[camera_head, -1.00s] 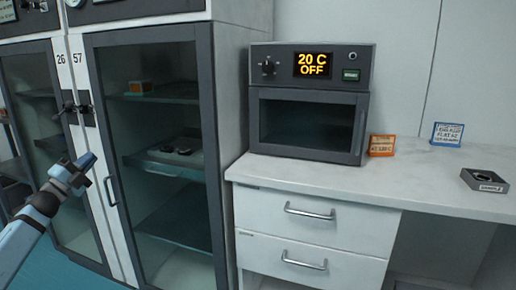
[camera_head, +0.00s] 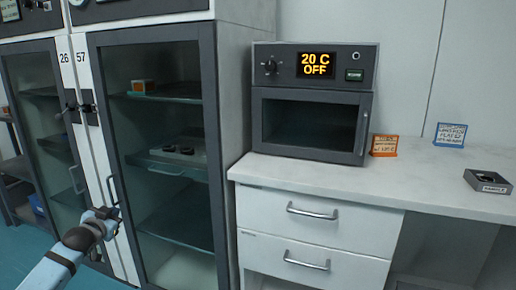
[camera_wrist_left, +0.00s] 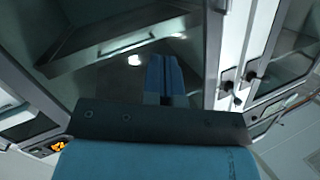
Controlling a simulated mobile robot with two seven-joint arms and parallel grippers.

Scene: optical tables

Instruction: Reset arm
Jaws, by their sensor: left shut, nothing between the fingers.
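My left gripper (camera_head: 117,211) is in front of the glass-door cabinet (camera_head: 208,120) marked 57, near its door handle (camera_head: 111,190). I cannot tell from the head view whether it touches the handle. In the left wrist view my gripper's blue fingers (camera_wrist_left: 165,77) are together with nothing between them, with glass and frame parts beyond. My left arm comes in from the lower left. My right gripper is not in view.
A second glass cabinet (camera_head: 22,85) marked 26 stands at the left. An oven (camera_head: 312,100) reading "20 C OFF" sits on the white counter (camera_head: 400,185). An orange card (camera_head: 384,145), a blue card (camera_head: 451,134) and a grey sample box (camera_head: 488,181) also sit there.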

